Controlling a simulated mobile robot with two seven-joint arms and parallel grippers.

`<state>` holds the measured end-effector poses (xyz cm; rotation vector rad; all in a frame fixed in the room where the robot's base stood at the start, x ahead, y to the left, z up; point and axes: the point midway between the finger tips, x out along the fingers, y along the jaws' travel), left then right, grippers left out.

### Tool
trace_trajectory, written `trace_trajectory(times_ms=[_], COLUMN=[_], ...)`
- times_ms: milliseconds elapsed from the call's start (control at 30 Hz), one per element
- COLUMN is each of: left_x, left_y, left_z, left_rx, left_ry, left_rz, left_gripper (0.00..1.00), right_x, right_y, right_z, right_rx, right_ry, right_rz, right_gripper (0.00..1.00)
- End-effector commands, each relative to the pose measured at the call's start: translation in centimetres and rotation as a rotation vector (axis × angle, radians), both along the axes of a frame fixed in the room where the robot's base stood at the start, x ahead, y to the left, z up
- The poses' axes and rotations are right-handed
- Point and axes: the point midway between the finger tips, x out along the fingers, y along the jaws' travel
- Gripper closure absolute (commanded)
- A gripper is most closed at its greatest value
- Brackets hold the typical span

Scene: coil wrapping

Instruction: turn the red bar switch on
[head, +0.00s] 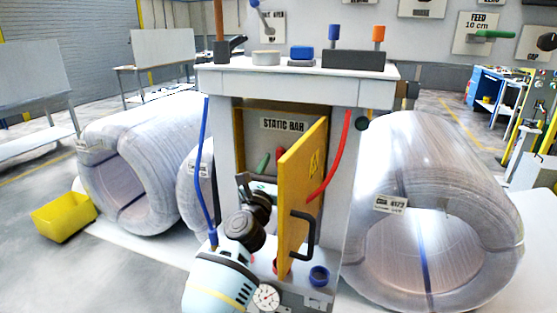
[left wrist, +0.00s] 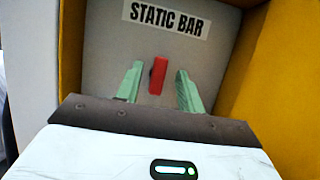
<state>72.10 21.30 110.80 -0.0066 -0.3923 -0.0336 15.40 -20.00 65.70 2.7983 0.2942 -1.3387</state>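The red bar switch (left wrist: 158,75) stands on the grey back panel of the cabinet, below the STATIC BAR label (left wrist: 167,19). It looks nearly upright in the left wrist view. My left gripper (left wrist: 159,71) is open, with one green finger on each side of the switch and a visible gap to both. I cannot tell how far the tips are from the panel. In the head view the switch (head: 280,155) is partly hidden by the yellow door (head: 299,190), and my left gripper (head: 263,163) is inside the cabinet opening. My right gripper is not in view.
The yellow door stands open on the right of the opening, with a black handle (head: 301,236). A blue hose (head: 207,170) hangs left of the cabinet, a red hose (head: 334,160) on the right. Large wrapped coils (head: 433,160) flank the cabinet. A yellow bin (head: 64,217) sits far left.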

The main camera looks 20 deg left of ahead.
Motion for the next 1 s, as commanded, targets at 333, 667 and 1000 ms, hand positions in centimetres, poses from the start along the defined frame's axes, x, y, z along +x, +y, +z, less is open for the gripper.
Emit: trace_trajectory(times_ms=[333,667,1000], left_x=[2.1,2.2,2.2], left_y=[-0.1,-0.1,-0.1], left_z=[0.8,0.9,0.9], left_rx=[-0.001,-0.001,0.000], left_ry=[0.000,-0.001,0.000], left_rz=[0.000,0.000,0.000], left_gripper=[0.62,0.70,1.00], right_x=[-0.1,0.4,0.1], right_y=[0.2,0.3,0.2], right_z=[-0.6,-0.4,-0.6], right_rx=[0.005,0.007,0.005], right_ry=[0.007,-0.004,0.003], right_rz=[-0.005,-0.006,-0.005], right_gripper=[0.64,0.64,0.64])
